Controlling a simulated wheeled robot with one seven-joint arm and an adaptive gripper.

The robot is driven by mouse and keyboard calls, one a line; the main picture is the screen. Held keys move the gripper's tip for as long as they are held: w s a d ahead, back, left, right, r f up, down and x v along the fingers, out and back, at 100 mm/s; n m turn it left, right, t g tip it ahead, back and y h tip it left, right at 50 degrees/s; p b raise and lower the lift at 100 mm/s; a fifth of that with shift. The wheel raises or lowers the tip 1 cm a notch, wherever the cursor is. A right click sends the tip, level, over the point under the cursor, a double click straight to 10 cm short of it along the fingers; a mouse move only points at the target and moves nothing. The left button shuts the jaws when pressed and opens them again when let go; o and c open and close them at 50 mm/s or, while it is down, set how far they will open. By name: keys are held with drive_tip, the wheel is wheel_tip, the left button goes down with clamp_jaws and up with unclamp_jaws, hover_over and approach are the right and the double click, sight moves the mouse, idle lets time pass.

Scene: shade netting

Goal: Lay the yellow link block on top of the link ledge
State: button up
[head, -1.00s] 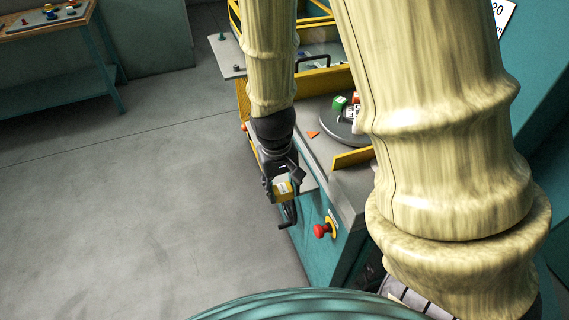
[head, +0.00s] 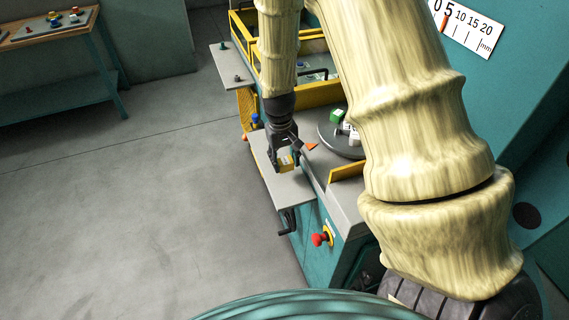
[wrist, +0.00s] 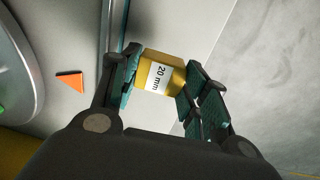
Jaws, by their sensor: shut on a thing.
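The yellow link block (head: 285,167), with a white "20 mm" label, is held between the fingers of my gripper (head: 287,160). In the wrist view the block (wrist: 160,75) sits between the two dark fingers with teal pads (wrist: 158,82), its label facing the camera. A flat light-grey ledge (head: 296,190) sticks out from the side of the teal machine, and I take it as the link ledge. The block is over this ledge; I cannot tell whether it touches it. The wrist view shows the grey ledge surface (wrist: 190,30) behind the block.
A round grey turntable (head: 328,136) with green and white blocks stands right of my gripper. An orange triangle (head: 311,146) marks the machine top. A yellow strip (head: 347,171), a red knob (head: 320,239) and a black crank (head: 287,222) are nearby. Open floor lies left.

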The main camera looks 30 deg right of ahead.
sight(284, 161)
drive_tip(key=shift+f+p, duration=0.85)
drive_tip(key=shift+f, duration=0.9)
drive_tip(key=shift+f, duration=0.15)
drive_tip(key=o, duration=1.5)
drive_tip(key=shift+c, duration=0.2)
drive_tip(key=shift+r, duration=0.2)
drive_tip(key=shift+w+a+r+b, duration=0.15)
drive_tip(key=shift+r+b, duration=0.5)
drive_tip(key=shift+r, duration=1.35)
drive_tip(key=shift+s+a+r+b, duration=0.15)
drive_tip(key=shift+r+b, duration=0.5)
drive_tip(key=shift+r, duration=1.3)
drive_tip(key=shift+w+a+r+b, duration=0.15)
drive_tip(key=shift+r+b, duration=0.5)
drive_tip(key=shift+r, duration=1.35)
